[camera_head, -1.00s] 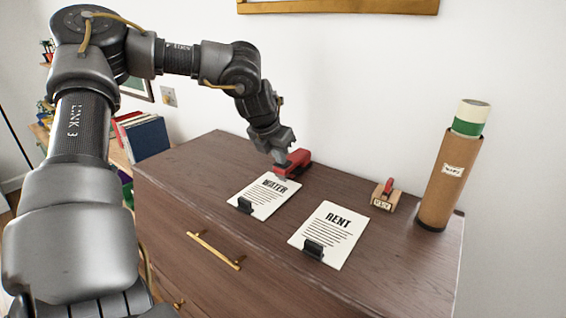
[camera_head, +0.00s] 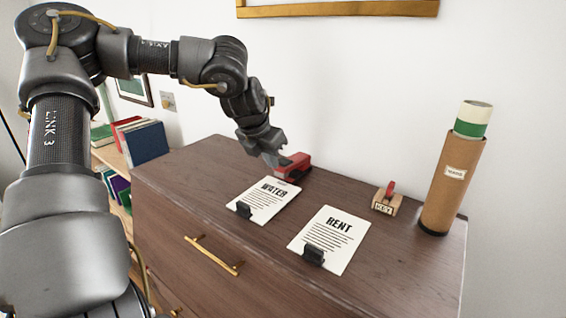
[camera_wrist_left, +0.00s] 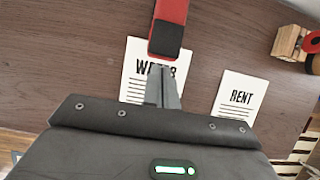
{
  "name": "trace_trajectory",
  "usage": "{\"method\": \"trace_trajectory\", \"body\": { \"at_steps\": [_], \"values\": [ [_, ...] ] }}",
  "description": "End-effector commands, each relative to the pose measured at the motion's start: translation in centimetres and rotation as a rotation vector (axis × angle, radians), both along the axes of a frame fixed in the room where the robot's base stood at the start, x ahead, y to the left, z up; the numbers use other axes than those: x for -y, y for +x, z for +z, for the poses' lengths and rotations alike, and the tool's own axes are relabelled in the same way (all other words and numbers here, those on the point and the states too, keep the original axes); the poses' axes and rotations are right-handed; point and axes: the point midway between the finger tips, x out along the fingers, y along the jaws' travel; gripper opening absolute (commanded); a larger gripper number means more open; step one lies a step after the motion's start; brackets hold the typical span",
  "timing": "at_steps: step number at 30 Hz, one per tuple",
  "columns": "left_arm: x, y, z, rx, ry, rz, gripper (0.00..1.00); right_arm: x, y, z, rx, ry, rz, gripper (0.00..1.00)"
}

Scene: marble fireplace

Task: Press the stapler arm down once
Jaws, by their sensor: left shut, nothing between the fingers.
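The red stapler (camera_head: 295,166) lies on the dresser top, behind the WATER paper. In the left wrist view, the stapler (camera_wrist_left: 169,24) enters from the top, and its dark front end overlaps the paper's top edge. My left gripper (camera_head: 281,163) is shut and empty, its fingertips close to the stapler's front end and partly hiding it. In the left wrist view, the closed fingers (camera_wrist_left: 163,80) point at that end and cover part of the WATER paper. I cannot tell whether they touch the stapler. My right gripper is not in view.
The WATER paper (camera_head: 268,203) and RENT paper (camera_head: 338,232) lie in front with black clips. A red-handled KEY block (camera_head: 386,202) and a brown tube (camera_head: 452,185) stand right. The dresser top (camera_head: 195,165) is clear on the left; the wall rises behind.

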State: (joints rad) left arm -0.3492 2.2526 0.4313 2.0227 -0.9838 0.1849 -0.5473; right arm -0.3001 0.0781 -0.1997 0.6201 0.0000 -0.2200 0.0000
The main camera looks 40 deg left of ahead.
Motion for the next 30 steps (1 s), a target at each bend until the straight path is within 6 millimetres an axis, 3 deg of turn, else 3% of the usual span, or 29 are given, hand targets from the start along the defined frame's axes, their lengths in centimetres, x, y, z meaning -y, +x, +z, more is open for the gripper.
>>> {"method": "trace_trajectory", "body": {
  "at_steps": [9, 15, 30],
  "values": [
    [0.3, -2.6, 5.4, 0.007, 0.003, 0.001, 0.0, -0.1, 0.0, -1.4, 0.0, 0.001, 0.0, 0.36],
    [0.4, -3.8, 7.8, 0.002, 0.002, 0.001, 0.0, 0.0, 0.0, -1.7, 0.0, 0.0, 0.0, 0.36],
    [0.4, -4.3, 8.6, 0.0, 0.0, 0.001, 0.0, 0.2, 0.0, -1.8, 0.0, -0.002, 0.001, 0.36]
  ]
}}
